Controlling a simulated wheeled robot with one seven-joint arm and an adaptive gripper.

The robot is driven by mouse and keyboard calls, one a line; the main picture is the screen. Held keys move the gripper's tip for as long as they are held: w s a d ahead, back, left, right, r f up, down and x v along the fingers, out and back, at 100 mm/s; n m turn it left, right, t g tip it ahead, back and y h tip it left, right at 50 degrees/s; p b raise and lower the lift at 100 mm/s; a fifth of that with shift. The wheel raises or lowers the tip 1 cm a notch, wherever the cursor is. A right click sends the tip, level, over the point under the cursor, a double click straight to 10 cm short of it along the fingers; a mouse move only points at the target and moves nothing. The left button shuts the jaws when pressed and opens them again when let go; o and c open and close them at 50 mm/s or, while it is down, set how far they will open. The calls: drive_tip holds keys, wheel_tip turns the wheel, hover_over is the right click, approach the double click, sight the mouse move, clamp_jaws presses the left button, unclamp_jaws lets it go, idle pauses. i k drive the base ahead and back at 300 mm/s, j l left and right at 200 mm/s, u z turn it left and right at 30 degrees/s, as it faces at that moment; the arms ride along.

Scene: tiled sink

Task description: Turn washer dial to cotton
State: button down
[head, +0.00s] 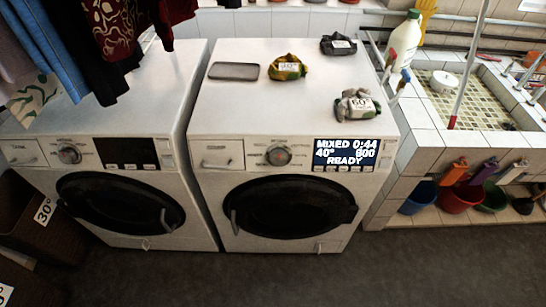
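Two white front-loading washers stand side by side. The right washer (292,107) has a round dial (278,156) in the middle of its front panel, with small program labels around it that are too small to read. Its display (346,154) is lit and reads MIXED 0:44, 40°, 800, READY. Its dark round door (291,207) looks shut. The left washer (115,110) has a similar dial (69,154) and a dark, unlit display (125,153). My gripper is not in view.
On the right washer's top lie a grey tray (234,71) and tagged cloth bundles (288,68). A white bottle (404,40) stands by the tiled sink (470,95). Clothes hang at upper left. A basket (38,220) stands at left. The floor (300,275) in front is clear.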

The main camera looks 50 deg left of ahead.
sight(279, 158)
drive_tip(key=u, duration=1.9)
drive_tip(key=j+z, duration=0.65)
drive_tip(key=z, duration=0.2)
